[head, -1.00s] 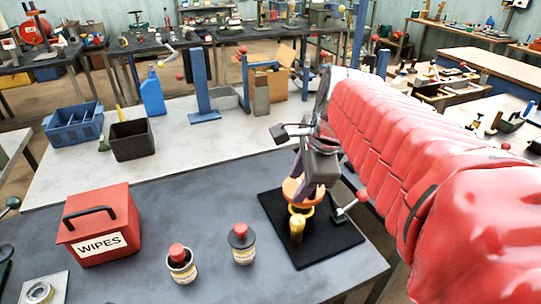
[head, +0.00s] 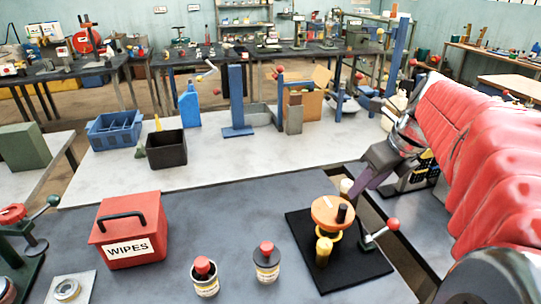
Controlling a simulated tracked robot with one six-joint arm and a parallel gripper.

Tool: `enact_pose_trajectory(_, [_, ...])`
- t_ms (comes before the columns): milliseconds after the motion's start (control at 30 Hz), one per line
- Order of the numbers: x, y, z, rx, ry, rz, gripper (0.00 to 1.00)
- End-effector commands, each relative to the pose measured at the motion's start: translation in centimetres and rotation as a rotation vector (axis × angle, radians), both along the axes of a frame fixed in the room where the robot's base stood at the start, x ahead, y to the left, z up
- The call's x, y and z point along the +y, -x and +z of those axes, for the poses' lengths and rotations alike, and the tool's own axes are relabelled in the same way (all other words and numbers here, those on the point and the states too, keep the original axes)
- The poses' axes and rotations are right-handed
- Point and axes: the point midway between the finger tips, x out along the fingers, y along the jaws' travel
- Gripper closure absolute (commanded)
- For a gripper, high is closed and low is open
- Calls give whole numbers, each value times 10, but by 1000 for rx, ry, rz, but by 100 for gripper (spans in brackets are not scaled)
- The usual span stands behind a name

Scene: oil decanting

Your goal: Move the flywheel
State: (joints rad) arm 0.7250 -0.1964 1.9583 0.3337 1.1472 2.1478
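The flywheel looks to be the orange disc (head: 325,205) with a short dark knob and a pale mark on top. It sits above a yellow ring on the black mat (head: 308,268), at the right of the grey table. A yellow cylinder (head: 324,252) stands in front of it, and a lever with a red ball (head: 393,224) is at its right. My gripper (head: 356,192) is just behind and right of the disc, its purple finger pointing down-left beside a cream knob (head: 346,186). Whether the finger touches anything, and the finger gap, cannot be made out.
A red WIPES box (head: 130,228) and two red-capped cans (head: 205,277) (head: 266,262) stand left of the mat. Behind are a blue crate (head: 115,132), a black bin (head: 166,150) and a blue post (head: 237,100).

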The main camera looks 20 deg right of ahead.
Motion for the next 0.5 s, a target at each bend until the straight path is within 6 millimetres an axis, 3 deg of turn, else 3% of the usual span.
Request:
enact_pose_trajectory(267, [2, -7, -17, 2, -2, 3, 62])
enact_pose_trajectory(500, [4, -20, -50, 3, -1, 3, 62])
